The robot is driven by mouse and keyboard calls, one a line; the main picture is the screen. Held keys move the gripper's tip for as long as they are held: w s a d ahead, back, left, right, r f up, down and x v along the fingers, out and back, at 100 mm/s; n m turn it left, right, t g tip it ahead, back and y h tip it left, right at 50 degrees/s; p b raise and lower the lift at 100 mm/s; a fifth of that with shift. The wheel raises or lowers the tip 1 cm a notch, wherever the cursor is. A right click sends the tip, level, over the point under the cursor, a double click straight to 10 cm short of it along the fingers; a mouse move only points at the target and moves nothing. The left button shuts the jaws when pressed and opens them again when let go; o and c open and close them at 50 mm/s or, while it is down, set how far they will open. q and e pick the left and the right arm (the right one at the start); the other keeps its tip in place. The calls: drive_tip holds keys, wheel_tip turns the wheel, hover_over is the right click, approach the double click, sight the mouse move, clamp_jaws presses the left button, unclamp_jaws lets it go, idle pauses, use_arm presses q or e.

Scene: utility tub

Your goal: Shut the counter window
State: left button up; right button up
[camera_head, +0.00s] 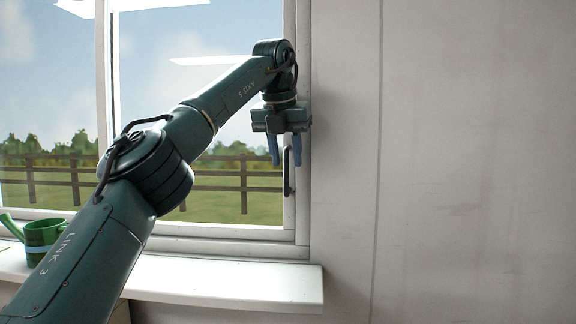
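The counter window (215,232) has a white frame and fills the upper left of the head view. A dark vertical handle (288,172) is on the upright at its right side. My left gripper (285,159) points down at the top of this handle. Its two blue fingers are apart, one on either side of the handle in the picture. I cannot tell whether they touch it. My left arm hides part of the pane and lower frame. I cannot tell how far the window is open. My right gripper is not in view.
A white sill (225,283) runs below the window and ends near the picture's middle. A green watering can (42,236) stands on it at the left, partly behind my arm. A bare pale wall (470,170) fills the right side.

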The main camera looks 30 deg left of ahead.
use_arm(q)
drive_tip(key=p+v, duration=0.2)
drive_tip(key=v, duration=0.7)
drive_tip(key=shift+r, duration=0.15)
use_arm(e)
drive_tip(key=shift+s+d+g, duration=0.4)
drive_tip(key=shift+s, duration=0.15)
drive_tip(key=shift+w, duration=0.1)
use_arm(q)
drive_tip(key=shift+s, duration=0.15)
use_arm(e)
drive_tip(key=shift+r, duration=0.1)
